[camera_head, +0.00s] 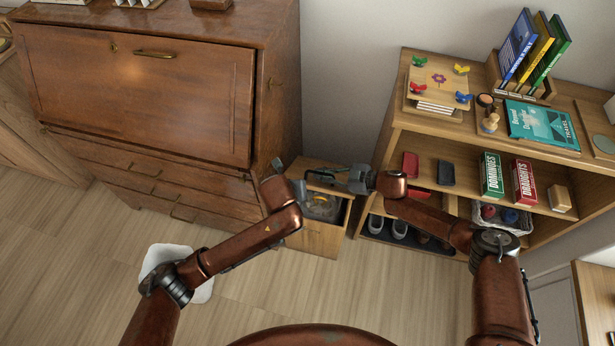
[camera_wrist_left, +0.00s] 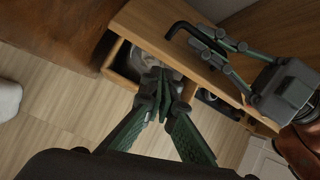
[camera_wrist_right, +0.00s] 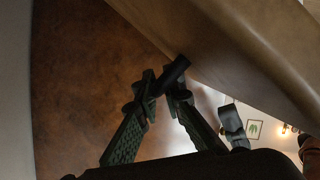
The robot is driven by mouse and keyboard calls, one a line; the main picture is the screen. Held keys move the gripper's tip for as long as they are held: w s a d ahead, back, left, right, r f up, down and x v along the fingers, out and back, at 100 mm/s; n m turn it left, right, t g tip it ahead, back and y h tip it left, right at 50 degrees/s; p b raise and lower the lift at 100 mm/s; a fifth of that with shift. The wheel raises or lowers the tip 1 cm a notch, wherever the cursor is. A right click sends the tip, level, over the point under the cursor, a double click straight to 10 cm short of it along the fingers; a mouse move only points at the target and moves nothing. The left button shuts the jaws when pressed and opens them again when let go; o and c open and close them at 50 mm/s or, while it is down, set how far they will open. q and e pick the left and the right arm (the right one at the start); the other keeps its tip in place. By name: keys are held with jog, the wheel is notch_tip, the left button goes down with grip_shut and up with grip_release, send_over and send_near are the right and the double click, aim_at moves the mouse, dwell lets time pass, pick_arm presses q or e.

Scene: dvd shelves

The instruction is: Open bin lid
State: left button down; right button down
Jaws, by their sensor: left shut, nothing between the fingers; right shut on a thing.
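The wooden bin (camera_head: 318,240) stands on the floor between the cabinet and the shelf. Its lid (camera_wrist_left: 150,22) is raised from the front, leaving an opening with a pale, clear item inside (camera_head: 322,208). My right gripper (camera_head: 345,178) is shut on the lid's dark handle (camera_wrist_right: 172,74); the handle also shows in the left wrist view (camera_wrist_left: 190,32). My left gripper (camera_wrist_left: 160,82) is shut and empty, with its fingertips at the opening, below the lid's front edge. In the head view my left gripper (camera_head: 298,188) partly hides the bin's left side.
A brown drop-front cabinet (camera_head: 130,95) stands close on the left. A shelf (camera_head: 455,140) with books, games and shoes stands close on the right. A white object (camera_head: 170,258) is on the floor at left, partly behind my left arm. The floor before the bin is clear.

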jog(key=shift+d, duration=0.1)
pick_arm(q)
notch_tip(320, 180, up, 4)
jog(key=w+d+r+m, duration=0.1)
jog(key=w+d+m, duration=0.1)
jog(key=m, duration=0.1)
jog(key=shift+t, duration=0.3)
jog(key=x, duration=0.9)
jog(key=shift+a+f, duration=0.35)
jog(key=shift+f, duration=0.1)
